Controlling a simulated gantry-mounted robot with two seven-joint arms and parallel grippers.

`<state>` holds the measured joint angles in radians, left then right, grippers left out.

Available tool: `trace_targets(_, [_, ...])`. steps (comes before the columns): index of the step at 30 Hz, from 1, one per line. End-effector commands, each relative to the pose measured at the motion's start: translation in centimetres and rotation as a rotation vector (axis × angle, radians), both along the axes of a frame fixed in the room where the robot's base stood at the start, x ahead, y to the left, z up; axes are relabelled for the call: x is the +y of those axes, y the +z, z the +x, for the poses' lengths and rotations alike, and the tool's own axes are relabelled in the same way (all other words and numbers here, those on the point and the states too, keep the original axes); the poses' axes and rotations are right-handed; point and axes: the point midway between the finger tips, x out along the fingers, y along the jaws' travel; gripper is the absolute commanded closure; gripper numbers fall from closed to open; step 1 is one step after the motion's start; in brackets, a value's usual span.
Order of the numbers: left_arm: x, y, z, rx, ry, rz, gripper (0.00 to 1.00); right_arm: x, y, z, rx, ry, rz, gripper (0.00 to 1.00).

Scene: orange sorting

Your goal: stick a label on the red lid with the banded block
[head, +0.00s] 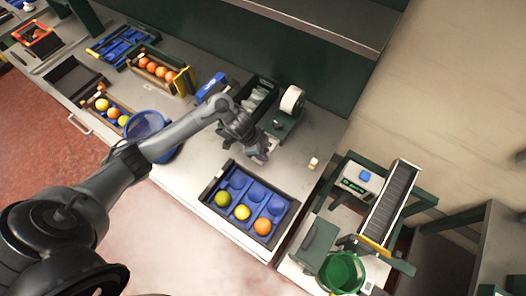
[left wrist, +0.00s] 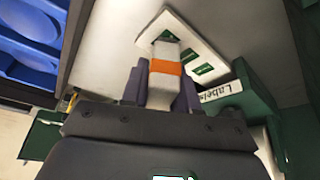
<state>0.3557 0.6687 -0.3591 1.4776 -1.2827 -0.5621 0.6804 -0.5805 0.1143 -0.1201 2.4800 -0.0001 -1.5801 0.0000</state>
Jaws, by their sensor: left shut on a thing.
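My left gripper (head: 258,156) is low over the counter, just in front of the green label holder (head: 281,124). In the left wrist view its fingers (left wrist: 163,88) are shut on a pale block with an orange band (left wrist: 166,67). Beyond the block lies a white sheet with green patches (left wrist: 196,45); I cannot tell whether the block touches it. The holder's sign, reading "Labels" (left wrist: 222,90), is to the right of the fingers. My right gripper is not in view.
A blue tray with fruit (head: 245,233) stands near the counter's front edge. A white roll (head: 292,99) is behind the gripper. A small pale and orange piece (head: 314,163) lies to its right. A scale (head: 360,181) and conveyor (head: 390,200) stand beyond the counter's right edge.

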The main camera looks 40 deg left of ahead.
Motion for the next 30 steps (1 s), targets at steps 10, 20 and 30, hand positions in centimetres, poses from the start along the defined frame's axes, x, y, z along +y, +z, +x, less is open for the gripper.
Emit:
trace_targets(10, [-0.01,-0.47,0.00,0.000,0.000,0.000,1.00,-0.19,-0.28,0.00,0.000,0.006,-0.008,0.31])
trace_targets(20, [-0.02,-0.82,0.00,0.000,0.001,0.000,1.00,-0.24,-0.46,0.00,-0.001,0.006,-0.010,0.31])
trace_targets(30, [-0.01,-0.79,-0.02,0.000,0.000,0.000,1.00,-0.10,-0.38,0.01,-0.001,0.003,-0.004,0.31])
